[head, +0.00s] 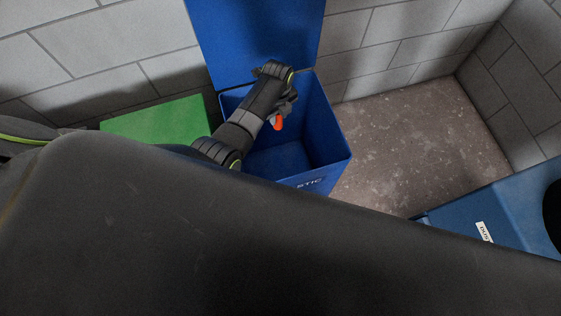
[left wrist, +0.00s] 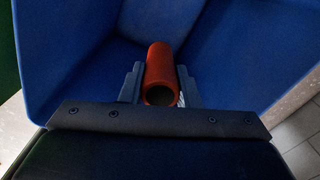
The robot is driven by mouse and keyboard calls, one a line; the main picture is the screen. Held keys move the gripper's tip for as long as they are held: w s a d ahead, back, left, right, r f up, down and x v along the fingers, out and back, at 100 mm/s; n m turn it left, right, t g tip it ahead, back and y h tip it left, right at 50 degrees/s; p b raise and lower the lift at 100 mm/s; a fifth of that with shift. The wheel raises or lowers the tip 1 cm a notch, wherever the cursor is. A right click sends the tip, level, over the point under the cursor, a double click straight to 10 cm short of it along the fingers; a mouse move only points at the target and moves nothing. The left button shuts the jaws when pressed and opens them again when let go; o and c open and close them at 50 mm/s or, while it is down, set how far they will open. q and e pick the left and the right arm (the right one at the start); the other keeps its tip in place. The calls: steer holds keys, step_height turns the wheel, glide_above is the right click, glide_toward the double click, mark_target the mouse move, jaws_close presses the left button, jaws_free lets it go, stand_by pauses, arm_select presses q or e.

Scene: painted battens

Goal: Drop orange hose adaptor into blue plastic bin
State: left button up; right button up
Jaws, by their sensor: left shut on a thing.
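The orange hose adaptor (head: 278,122) is held over the open blue plastic bin (head: 333,134), whose front bears lettering ending in "STIC". My left gripper (head: 284,113) is shut on the adaptor, above the bin's opening. In the left wrist view the adaptor (left wrist: 160,72) is an orange-red tube with its hollow end toward the camera, between the two grey fingers of the left gripper (left wrist: 160,86). Blue bin walls (left wrist: 235,50) surround it there. The bin's floor shows bare where visible; my arm hides part of the inside. My right gripper is not in view.
The bin's raised blue lid (head: 260,40) stands open at the back. A green bin (head: 155,122) is at its left. Another blue container (head: 510,215) with a white label and dark round opening is at the right. Grey block walls enclose the corner; speckled floor (head: 410,130) is clear.

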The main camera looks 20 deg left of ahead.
arm_select(q)
steer(key=o, duration=1)
steer(key=shift+o, duration=0.3)
steer(key=shift+r, duration=0.15)
step_height(320, 180, up, 17)
steer(key=p, duration=0.2)
steer(key=shift+s, duration=0.1)
